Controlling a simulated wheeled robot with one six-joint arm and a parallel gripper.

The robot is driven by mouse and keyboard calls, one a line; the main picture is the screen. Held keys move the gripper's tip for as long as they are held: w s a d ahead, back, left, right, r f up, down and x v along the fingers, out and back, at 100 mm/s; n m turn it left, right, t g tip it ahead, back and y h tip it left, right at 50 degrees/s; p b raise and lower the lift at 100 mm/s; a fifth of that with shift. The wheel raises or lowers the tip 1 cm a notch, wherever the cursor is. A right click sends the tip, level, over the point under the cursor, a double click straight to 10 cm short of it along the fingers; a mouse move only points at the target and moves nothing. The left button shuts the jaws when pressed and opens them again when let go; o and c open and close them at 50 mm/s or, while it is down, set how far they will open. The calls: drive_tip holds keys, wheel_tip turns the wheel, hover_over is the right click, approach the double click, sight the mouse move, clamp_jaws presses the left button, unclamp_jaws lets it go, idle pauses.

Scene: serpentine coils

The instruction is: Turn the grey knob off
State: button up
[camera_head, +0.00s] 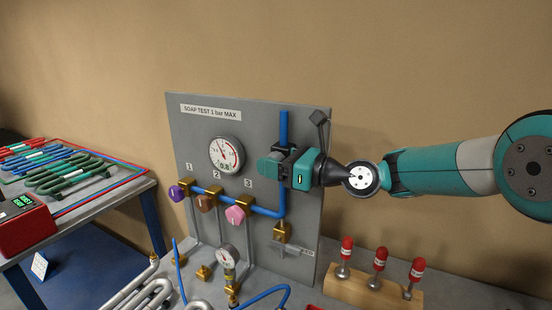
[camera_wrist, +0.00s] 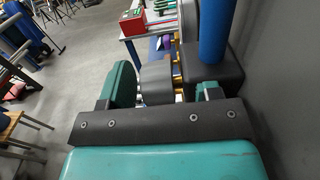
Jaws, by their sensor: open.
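The grey knob (camera_wrist: 156,80) shows in the wrist view between the two teal fingers of my gripper (camera_wrist: 163,86). It sits beside a dark block (camera_wrist: 212,72) with the blue pipe rising from it. My gripper is open, with one finger on each side of the knob; I cannot tell whether either finger touches it. In the head view my gripper (camera_head: 280,165) is at the right part of the grey panel (camera_head: 200,130), in front of the vertical blue pipe (camera_head: 284,127). It hides the knob there.
Purple (camera_head: 177,192), brown (camera_head: 205,203) and pink (camera_head: 236,214) knobs sit left of my gripper along the blue pipe. A round gauge (camera_head: 226,154) is above them. A wooden block (camera_head: 350,290) with red-topped pieces stands at lower right. A table (camera_head: 110,205) with coils is at left.

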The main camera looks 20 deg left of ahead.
drive_tip(key=c, duration=0.9)
drive_tip(key=shift+r+p, duration=0.15)
drive_tip(key=shift+p, duration=0.25)
